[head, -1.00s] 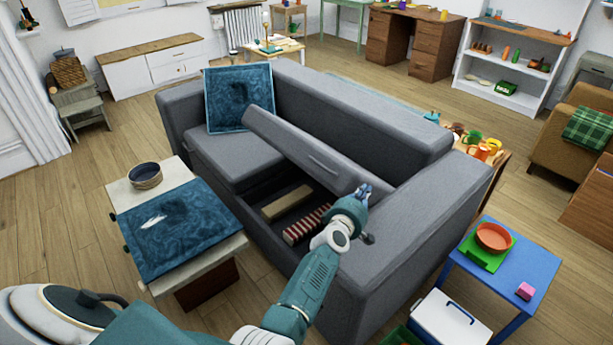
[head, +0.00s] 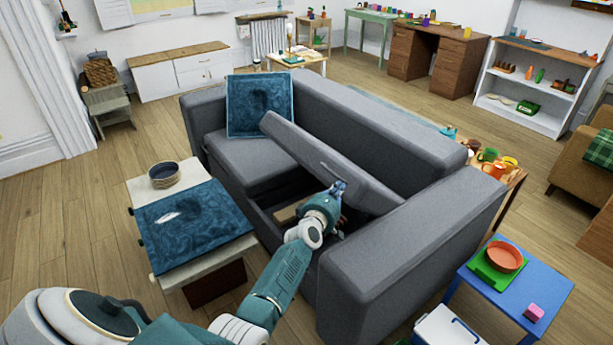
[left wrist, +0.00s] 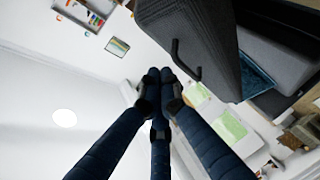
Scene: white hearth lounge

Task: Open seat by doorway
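The grey sofa (head: 345,105) has its right-hand seat (head: 320,160) tilted up like a lid over a dark storage space. Its left-hand seat (head: 245,155) lies flat. A dark handle (left wrist: 185,60) on a grey panel shows in the left wrist view. My left gripper (head: 340,187) is in front of the raised seat's lower right part, over the opening. In the left wrist view its fingertips (left wrist: 157,75) are together, beside the handle and apart from it, with nothing between them. I cannot tell whether the gripper touches the seat. My right gripper is out of view.
A blue cushion (head: 260,105) leans on the left seat. A low table (head: 205,262) with a blue cloth and bowl stands left of the sofa. A blue table (head: 545,290) and white cooler (head: 445,330) stand to the right. A pale box (head: 287,213) lies inside the storage space.

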